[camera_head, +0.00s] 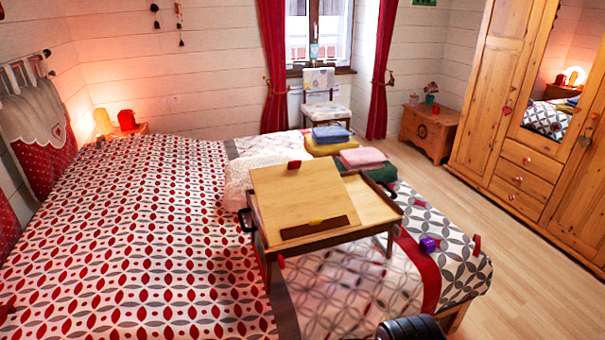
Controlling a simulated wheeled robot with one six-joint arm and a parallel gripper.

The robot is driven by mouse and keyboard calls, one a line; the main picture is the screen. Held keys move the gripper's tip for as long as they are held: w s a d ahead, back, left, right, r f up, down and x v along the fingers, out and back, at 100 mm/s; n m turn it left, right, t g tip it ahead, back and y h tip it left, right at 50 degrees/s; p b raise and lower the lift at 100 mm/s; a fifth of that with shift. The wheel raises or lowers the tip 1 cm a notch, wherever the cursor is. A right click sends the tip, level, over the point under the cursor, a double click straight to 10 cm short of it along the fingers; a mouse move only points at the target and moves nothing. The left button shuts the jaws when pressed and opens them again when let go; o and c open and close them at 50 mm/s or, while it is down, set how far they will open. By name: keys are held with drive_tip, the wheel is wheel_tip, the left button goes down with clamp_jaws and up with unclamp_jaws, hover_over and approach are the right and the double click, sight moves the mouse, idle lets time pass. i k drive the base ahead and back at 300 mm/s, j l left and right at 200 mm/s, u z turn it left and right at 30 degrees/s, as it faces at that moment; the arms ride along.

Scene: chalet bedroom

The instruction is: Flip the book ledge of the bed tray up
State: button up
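The wooden bed tray (262,243) stands on its legs on the foot half of the bed. Its light wooden top panel (300,195) is tilted, with the far edge raised. A dark brown strip, which looks like the book ledge (314,228), runs along the panel's near lower edge and appears to lie flat against it. A small yellow piece shows at the strip's middle. A dark rounded part of my arm shows at the bottom edge; my gripper's fingers are not visible.
Folded towels, blue (331,134) and pink (362,157), lie in stacks behind the tray. A purple cube (428,244) lies on the bed right of it. The patterned bed (150,230) fills the left. Clear wooden floor (530,285) lies between bed and wardrobe (505,140).

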sight(316, 226)
drive_tip(key=i+l, duration=0.2)
drive_tip(key=i, duration=0.35)
drive_tip(key=i+l+u, duration=0.1)
drive_tip(key=i, duration=0.4)
drive_tip(key=l, duration=0.05)
